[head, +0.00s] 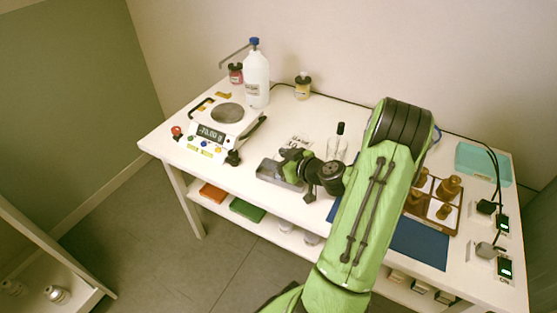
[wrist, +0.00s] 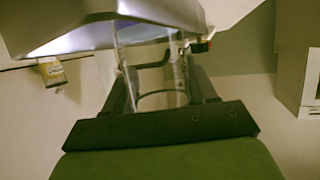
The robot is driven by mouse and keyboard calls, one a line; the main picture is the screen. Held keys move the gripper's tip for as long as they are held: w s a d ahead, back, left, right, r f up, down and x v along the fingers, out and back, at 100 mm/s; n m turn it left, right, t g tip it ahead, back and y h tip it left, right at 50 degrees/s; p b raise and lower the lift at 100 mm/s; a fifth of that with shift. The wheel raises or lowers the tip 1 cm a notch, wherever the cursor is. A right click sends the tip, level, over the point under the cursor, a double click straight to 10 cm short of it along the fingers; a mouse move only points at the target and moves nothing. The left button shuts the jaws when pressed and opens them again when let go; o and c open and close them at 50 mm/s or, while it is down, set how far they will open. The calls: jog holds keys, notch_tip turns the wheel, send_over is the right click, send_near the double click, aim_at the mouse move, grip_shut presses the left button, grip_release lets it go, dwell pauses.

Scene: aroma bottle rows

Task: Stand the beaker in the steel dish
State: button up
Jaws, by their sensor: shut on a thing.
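The steel dish (head: 279,180) is a shallow grey tray near the table's front edge in the head view. It fills the top left of the wrist view as a shiny metal shape (wrist: 95,36). My gripper (head: 287,160) is low at the dish, partly covering it. In the wrist view its dark fingers are shut on the clear glass beaker (wrist: 150,70). The beaker overlaps the dish's edge there; I cannot tell whether its base touches the dish. In the head view the beaker is hard to make out.
The scale (head: 213,130) and white bottle (head: 257,80) stand left of the dish. A clear dark-capped bottle (head: 337,146) stands just right of my gripper. A brown bottle rack (head: 437,205) and blue mat (head: 420,243) lie further right.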

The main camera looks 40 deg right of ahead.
jog(key=o, duration=1.1)
jog(key=shift+f, duration=0.1)
jog(key=shift+c, duration=0.2)
jog(key=shift+s+r+p, duration=0.1)
jog(key=shift+r+p, duration=0.2)
jog(key=shift+p, duration=0.1)
jog(key=v, duration=1.1)
jog(key=w+a+r+n+g+y, duration=0.1)
jog(key=a+n+g+y, duration=0.15)
jog(key=a, duration=0.55)
jog(key=w+a+r+n+g+y, duration=0.15)
jog(key=a+g, duration=0.25)
jog(key=a, duration=0.5)
jog(key=s+a+r+m+h, duration=0.2)
jog(key=s+a+r, duration=0.2)
jog(key=s, duration=0.2)
jog(key=s+a+r+m+g+h, duration=0.1)
jog(key=s+a+r+m+h, duration=0.1)
jog(key=s+a+r, duration=0.2)
jog(key=s+r, duration=0.1)
jog(key=s, duration=0.2)
jog(key=shift+s+a+r+p, duration=0.2)
jog(key=shift+a+p, duration=0.05)
jog(key=shift+p, duration=0.15)
